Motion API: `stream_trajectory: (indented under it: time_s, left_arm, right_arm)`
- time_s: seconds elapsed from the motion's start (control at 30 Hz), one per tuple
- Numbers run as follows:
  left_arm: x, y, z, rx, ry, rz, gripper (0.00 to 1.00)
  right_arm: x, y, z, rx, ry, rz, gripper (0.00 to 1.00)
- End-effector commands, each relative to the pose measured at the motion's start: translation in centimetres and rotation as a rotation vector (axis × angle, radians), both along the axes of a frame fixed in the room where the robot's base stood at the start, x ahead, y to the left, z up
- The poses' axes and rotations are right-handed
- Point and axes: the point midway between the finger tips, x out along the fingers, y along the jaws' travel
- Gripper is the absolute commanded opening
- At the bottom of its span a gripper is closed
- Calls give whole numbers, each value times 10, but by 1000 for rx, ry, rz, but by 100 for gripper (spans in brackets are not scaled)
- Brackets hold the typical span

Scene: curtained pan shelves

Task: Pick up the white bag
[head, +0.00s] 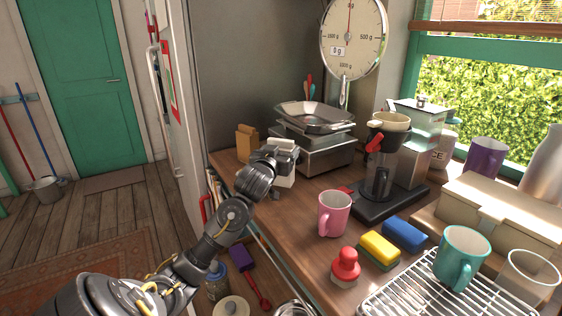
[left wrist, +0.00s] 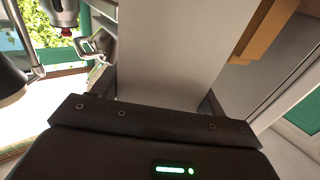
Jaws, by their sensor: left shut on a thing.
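The white bag (head: 286,180) stands upright at the left end of the wooden counter, in front of the metal scale. My left gripper (head: 279,160) is shut on the bag and covers much of its middle. In the left wrist view the bag's plain pale face (left wrist: 168,50) fills the space between the fingers. I cannot tell whether the bag's bottom touches the counter. My right gripper is in neither view.
A brown bag (head: 246,143) stands just left of the white bag. The kitchen scale (head: 316,157) with metal trays is close behind. A coffee machine (head: 408,165) and a pink mug (head: 334,213) stand to the right. Bare counter (head: 295,215) lies in front.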

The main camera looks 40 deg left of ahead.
Motion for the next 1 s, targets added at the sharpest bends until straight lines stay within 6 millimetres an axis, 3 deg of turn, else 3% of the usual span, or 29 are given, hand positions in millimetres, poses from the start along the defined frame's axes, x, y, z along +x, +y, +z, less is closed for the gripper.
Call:
stream_trajectory:
  time_s: [0.27, 0.4, 0.6, 1.0]
  left_arm:
    - [-52, -4, 71, 11, -2, 0, 34]
    - [-86, -6, 81, 8, 4, 0, 34]
    - [-118, -9, 92, 6, 2, -1, 34]
    - [-138, -10, 97, 1, -1, -1, 34]
  right_arm:
    - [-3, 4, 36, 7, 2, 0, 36]
    - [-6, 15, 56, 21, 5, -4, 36]
    - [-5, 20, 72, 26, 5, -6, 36]
    - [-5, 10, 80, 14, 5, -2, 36]
